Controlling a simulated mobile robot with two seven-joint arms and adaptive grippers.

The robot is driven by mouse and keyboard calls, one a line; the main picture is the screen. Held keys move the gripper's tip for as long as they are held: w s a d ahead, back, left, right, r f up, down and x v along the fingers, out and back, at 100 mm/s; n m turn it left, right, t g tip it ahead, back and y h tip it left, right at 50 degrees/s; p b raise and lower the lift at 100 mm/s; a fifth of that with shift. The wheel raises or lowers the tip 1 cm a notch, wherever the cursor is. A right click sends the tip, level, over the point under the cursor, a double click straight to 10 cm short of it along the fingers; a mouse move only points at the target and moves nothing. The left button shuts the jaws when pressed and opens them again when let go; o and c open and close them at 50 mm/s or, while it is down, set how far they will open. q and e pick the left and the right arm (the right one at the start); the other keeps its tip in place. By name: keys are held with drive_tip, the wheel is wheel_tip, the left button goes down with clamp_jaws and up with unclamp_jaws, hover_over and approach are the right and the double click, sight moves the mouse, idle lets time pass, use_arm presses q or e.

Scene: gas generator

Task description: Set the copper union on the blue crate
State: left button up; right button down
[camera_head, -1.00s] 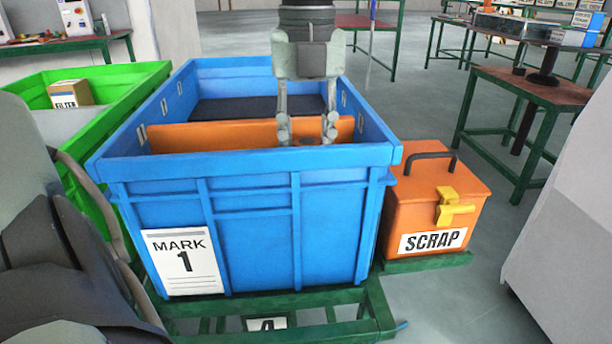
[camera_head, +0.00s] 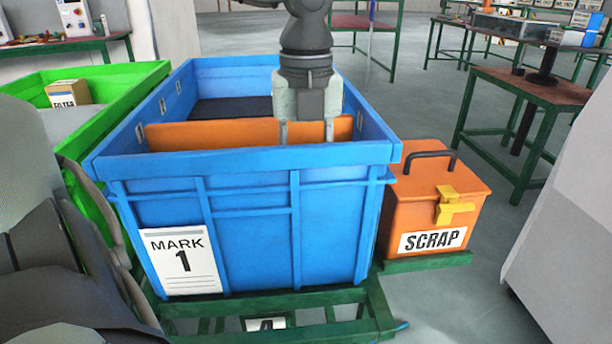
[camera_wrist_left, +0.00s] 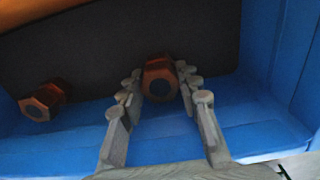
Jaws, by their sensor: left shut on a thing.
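The blue crate (camera_head: 250,222) stands in the middle of the head view, with an orange divider (camera_head: 215,134) across its inside. My left gripper (camera_head: 307,132) reaches down into the near part of the crate, between the divider and the front wall; its fingertips are hidden behind the front rim. In the left wrist view my left gripper (camera_wrist_left: 160,82) is shut on a copper union (camera_wrist_left: 160,78), one finger on each side, low in the crate over its dark floor. A second copper union (camera_wrist_left: 45,98) lies to the left. My right gripper is not in view.
An orange SCRAP box (camera_head: 436,205) stands right of the crate. A green crate (camera_head: 120,95) with a FILTER box (camera_head: 68,93) is on the left. The crate stands on a green frame (camera_head: 345,318). Crate walls (camera_wrist_left: 290,60) are close around the gripper.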

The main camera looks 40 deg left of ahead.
use_arm(q)
drive_tip(key=o, duration=1.2)
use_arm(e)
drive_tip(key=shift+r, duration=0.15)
use_arm(q)
drive_tip(key=shift+r, duration=0.1)
drive_tip(key=shift+r+p, duration=0.15)
drive_tip(key=shift+p, duration=0.2)
wheel_tip(320, 180, up, 12)
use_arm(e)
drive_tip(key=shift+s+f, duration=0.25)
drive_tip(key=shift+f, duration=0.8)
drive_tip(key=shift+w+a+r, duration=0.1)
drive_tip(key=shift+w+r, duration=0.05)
